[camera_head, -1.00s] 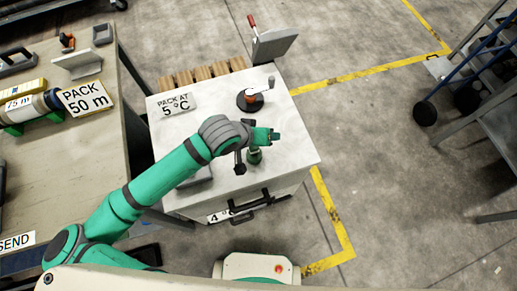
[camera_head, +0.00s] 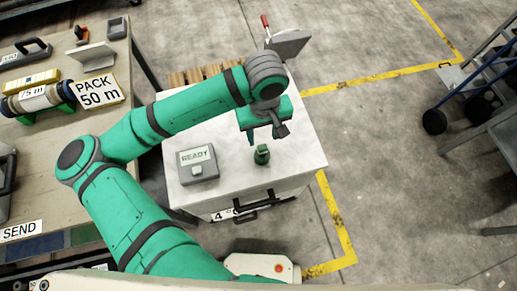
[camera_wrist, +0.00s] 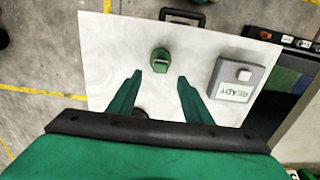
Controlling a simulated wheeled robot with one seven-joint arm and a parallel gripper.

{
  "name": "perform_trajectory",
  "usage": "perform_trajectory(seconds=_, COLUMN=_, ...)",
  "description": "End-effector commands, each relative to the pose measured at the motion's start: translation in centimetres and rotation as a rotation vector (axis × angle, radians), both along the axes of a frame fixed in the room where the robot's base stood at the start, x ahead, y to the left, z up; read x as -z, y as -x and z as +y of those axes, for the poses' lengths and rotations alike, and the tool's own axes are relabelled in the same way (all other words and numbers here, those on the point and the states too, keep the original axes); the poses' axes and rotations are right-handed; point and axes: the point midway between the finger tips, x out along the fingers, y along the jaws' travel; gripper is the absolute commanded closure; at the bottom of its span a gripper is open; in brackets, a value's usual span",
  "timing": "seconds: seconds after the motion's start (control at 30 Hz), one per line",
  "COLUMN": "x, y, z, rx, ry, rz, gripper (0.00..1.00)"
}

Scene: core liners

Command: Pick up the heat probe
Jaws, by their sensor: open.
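A small green upright object (camera_head: 262,155), which I take to be the heat probe, stands on the white top of a cabinet (camera_head: 301,152) near its front edge. It also shows in the wrist view (camera_wrist: 160,60), just beyond my fingertips and roughly centred between them. My gripper (camera_head: 266,135) is above the cabinet top, pointing down, a little behind the green object. In the wrist view its two green fingers (camera_wrist: 159,77) are spread apart with nothing held. The gap in height to the object is hard to judge.
A grey box reading READY (camera_head: 197,165) stands left of the green object. A dark round piece (camera_wrist: 140,112) shows partly behind my left-hand finger in the wrist view. The cabinet's front has a black handle (camera_head: 252,203). A workbench (camera_head: 132,114) stands left.

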Motion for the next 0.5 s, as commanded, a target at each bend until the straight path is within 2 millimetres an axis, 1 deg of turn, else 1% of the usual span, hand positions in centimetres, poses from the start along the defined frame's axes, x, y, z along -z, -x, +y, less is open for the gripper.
perform_trajectory(seconds=0.2, x=3.1, y=0.1, z=0.0, rx=-0.001, ry=-0.001, rz=0.004, gripper=0.55)
perform_trajectory(seconds=0.3, x=4.3, y=0.1, z=-0.1, rx=0.0, ry=-0.001, rz=0.003, gripper=0.55)
perform_trajectory(seconds=0.5, x=5.5, y=0.0, z=-0.1, rx=0.002, ry=0.0, rz=0.002, gripper=0.55)
